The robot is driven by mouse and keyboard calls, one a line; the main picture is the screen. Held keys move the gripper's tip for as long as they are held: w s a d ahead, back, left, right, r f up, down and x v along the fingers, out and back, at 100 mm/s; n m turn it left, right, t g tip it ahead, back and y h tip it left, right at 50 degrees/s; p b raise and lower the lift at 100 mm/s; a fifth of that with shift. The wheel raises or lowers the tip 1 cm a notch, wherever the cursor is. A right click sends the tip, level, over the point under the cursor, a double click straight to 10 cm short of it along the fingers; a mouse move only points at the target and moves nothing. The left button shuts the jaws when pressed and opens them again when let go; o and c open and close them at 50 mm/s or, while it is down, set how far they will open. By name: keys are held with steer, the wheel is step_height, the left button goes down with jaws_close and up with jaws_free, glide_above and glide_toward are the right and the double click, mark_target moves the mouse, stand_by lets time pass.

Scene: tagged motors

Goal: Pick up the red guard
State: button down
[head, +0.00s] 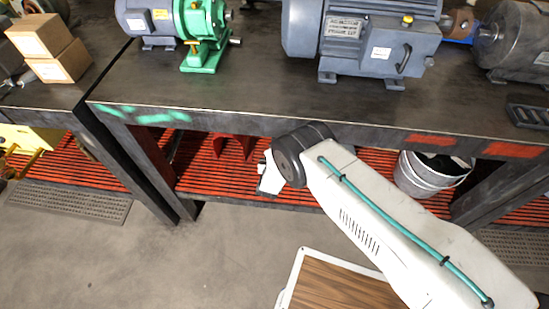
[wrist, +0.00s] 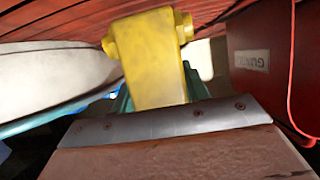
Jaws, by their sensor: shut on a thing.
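The red guard (head: 232,147) stands on the slatted lower shelf under the bench, left of my gripper, in the head view. My gripper (head: 268,182) is under the bench's front edge, partly hidden by my dark wrist joint. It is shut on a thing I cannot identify. In the wrist view a yellow part (wrist: 147,60) fills the middle, behind a metal strip (wrist: 170,121) with screws on a brown block. A gap shows between the yellow part and the guard panel.
The bench edge (head: 300,127) overhangs the red-slatted shelf (head: 195,175). A metal bucket (head: 425,175) stands on the shelf right of my arm. Motors, including a large grey one (head: 350,40), and cardboard boxes (head: 55,60) are on top. The floor at front left is clear.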

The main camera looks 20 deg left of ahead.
steer(key=shift+a+f, duration=0.1)
steer(key=shift+f, duration=0.2)
steer(key=c, duration=0.7)
jaws_free()
steer(key=shift+f, duration=0.2)
steer(key=shift+r, duration=0.15)
steer(key=v, duration=1.2)
